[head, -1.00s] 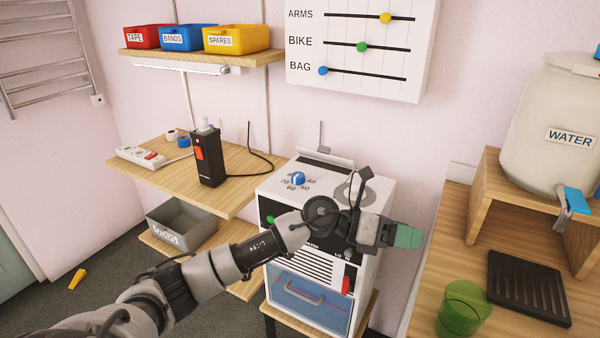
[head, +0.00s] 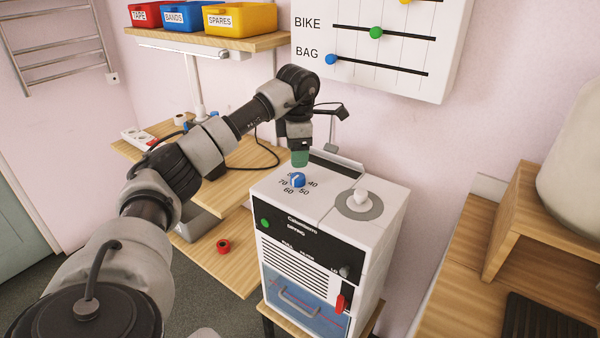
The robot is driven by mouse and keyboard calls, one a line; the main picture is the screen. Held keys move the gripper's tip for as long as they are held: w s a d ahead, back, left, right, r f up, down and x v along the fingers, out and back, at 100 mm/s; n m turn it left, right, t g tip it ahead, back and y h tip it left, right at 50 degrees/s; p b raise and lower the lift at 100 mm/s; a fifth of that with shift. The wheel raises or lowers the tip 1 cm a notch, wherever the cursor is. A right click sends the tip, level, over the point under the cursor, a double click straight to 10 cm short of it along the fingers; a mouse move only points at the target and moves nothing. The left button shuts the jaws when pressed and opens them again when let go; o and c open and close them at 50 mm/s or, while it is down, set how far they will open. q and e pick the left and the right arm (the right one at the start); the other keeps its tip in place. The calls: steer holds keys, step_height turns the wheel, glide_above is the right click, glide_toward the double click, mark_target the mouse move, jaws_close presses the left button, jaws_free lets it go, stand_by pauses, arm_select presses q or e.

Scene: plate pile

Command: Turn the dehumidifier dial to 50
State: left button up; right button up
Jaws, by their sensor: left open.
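The dehumidifier (head: 393,245) is a white box with a black front panel. Its blue dial (head: 297,180) sits on the top, ringed by the numbers 70, 60, 50 and 40. A pale mark shows on the dial, but I cannot read its exact setting. My left gripper (head: 300,159) points down just above and behind the dial, its green fingertips close to it in the picture. I cannot tell whether they touch it. It is open, with nothing visible in it. My right gripper is not in view.
A white knob on a grey disc (head: 347,208) is right of the dial. A raised flap (head: 337,166) stands behind. A green button (head: 265,223) and red switch (head: 340,303) are on the front. A wall shelf (head: 200,42) with bins is above left; a wooden bench (head: 452,285) is at right.

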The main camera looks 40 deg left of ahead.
mark_target(298, 176)
arm_select(q)
steer(key=f, duration=0.4)
steer(key=shift+w, duration=0.2)
steer(key=shift+w+a+f, duration=0.1)
steer(key=shift+a+f, duration=0.05)
steer(key=shift+f, duration=1.55)
steer(key=shift+c, duration=0.7)
steer(key=c, duration=0.8)
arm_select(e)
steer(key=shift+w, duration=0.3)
arm_select(q)
steer(key=shift+r, duration=0.1)
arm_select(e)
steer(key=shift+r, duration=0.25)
